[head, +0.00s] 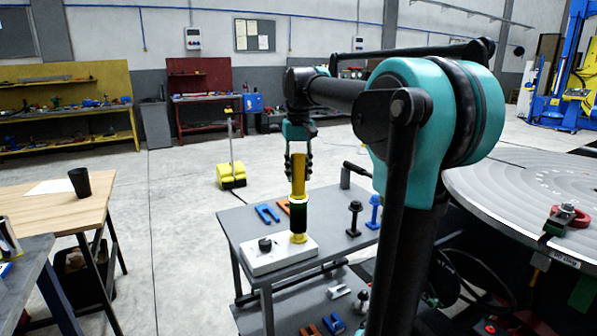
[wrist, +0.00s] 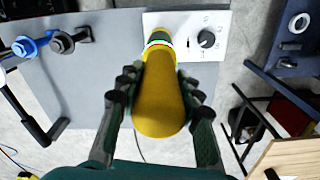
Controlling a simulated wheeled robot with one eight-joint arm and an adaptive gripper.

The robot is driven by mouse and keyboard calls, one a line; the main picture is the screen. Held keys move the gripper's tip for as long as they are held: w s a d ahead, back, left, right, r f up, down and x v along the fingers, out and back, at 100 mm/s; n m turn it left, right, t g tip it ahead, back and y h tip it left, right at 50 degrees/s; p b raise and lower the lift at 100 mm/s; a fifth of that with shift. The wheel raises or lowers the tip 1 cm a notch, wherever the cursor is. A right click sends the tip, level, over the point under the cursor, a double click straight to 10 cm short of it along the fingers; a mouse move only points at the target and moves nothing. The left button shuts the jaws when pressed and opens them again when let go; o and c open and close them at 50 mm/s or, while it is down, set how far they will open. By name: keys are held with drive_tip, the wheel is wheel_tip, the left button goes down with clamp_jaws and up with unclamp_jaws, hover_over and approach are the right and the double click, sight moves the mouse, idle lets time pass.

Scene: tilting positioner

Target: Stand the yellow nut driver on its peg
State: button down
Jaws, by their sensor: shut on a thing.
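The yellow nut driver (head: 299,178) is upright in the head view, with a dark lower section and a yellow foot over the white plate (head: 268,262). In the wrist view the nut driver (wrist: 158,105) runs from between my fingers down toward the white plate (wrist: 213,20). My gripper (head: 299,163) is shut on its upper part; the fingers (wrist: 158,95) lie on both sides of it. The peg is not separately visible. I cannot tell whether the driver's lower end is around a peg or just above it.
The plate has a black knob (head: 265,244) close beside the driver. The grey table (head: 235,222) also bears blue and orange forked pieces and black and blue bolts (head: 354,217). A large round metal turntable (head: 520,185) stands at the right.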

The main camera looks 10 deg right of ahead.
sight(299, 154)
drive_tip(key=shift+f, duration=1.4)
drive_tip(key=shift+c, duration=2.3)
unclamp_jaws()
drive_tip(key=shift+r, duration=3.5)
